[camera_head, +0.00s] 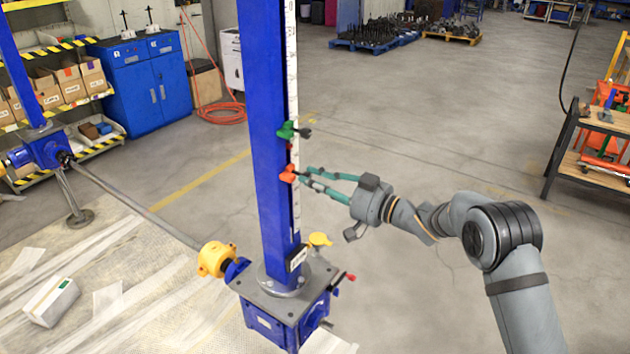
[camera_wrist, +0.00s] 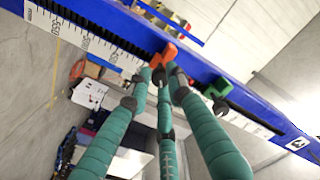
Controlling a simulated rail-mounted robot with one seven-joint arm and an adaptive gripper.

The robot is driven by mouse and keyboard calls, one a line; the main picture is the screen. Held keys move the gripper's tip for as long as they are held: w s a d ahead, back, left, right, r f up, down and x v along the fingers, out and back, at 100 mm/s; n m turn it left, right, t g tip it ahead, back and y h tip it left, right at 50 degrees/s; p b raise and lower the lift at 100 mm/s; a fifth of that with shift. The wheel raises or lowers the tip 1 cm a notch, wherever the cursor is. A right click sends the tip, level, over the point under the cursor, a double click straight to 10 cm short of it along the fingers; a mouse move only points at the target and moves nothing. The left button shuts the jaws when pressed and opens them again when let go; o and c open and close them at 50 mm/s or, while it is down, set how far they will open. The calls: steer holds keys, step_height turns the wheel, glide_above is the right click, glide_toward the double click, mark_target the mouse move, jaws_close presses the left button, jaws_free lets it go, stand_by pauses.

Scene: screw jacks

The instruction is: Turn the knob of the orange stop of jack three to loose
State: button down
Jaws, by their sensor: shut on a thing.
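The orange stop (camera_head: 288,174) sits on the blue column of a jack, below the green stop (camera_head: 287,131). In the wrist view the orange stop (camera_wrist: 166,53) is beside the ruler, and a label reading 3 is on the same column. My gripper (camera_head: 304,175) reaches in from the right, at the orange stop. In the wrist view the teal fingers of my gripper (camera_wrist: 161,80) close around the stop's dark knob (camera_wrist: 158,74). The fingertips hide part of the knob, so its turn angle cannot be read.
The green stop (camera_wrist: 217,92) with its own dark knob is close to my fingers. A yellow part (camera_head: 319,239) and the jack's base plate (camera_head: 262,282) are below. The floor to the right is free up to a workbench (camera_head: 600,125).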

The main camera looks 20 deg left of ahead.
steer(key=shift+f+b, duration=0.2)
steer(key=shift+b, duration=0.15)
steer(key=shift+n+b, duration=0.3)
steer(key=n+b, duration=1.9)
steer(key=n, duration=0.3)
steer(key=shift+r+b, duration=0.15)
steer(key=shift+b, duration=0.2)
steer(key=shift+r, duration=0.1)
